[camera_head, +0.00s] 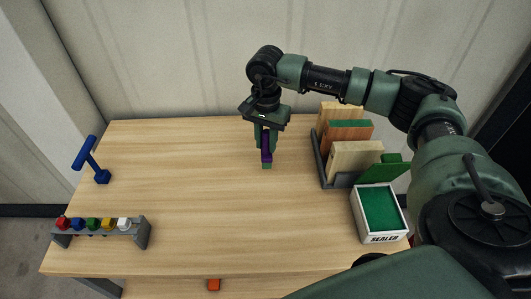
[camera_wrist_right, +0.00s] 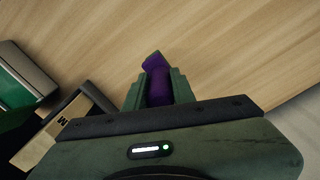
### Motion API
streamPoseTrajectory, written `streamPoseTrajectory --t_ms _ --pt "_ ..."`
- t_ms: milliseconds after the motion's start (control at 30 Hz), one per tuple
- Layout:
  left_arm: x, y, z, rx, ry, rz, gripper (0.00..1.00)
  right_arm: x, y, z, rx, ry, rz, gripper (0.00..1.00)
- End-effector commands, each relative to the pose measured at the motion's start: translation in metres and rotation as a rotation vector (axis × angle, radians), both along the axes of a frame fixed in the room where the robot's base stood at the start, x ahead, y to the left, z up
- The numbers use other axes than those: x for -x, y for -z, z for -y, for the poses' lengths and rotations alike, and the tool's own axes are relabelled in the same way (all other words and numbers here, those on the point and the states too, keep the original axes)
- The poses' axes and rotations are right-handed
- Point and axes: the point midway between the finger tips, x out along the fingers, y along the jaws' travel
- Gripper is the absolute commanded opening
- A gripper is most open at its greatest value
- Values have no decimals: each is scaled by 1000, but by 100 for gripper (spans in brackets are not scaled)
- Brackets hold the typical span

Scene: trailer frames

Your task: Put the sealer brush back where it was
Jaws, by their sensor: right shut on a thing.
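My right gripper (camera_head: 266,163) points down over the middle back of the table and is shut on a slim purple object (camera_head: 267,143), which looks like the sealer brush. In the right wrist view the purple object (camera_wrist_right: 157,80) sits between the two green fingers, its angled end sticking out past them. I cannot tell whether its lower end touches the table. A white box labelled SEALER (camera_head: 381,238) with a green inside stands at the table's right, its green lid tilted up behind it. My left gripper is not in view.
A grey rack (camera_head: 321,160) with upright wooden boards stands behind the sealer box. A grey holder (camera_head: 141,236) with several coloured knobs is at the front left. The table's middle (camera_head: 205,200) is clear.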

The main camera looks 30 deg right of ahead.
Motion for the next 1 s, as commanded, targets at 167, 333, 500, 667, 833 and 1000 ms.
streamPoseTrajectory --t_ms 167,333,500,667,833,1000 --pt "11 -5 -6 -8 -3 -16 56 0 18 0 0 0 0 0" --pt "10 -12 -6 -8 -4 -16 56 1 39 0 0 1 -4 0" --pt "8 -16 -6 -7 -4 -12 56 0 59 0 0 1 -1 0" --pt "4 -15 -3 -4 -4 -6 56 0 62 0 -1 1 1 0" --pt "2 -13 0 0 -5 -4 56 0 64 0 -1 1 1 0" --pt "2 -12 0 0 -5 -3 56 0 64 0 0 1 0 47"
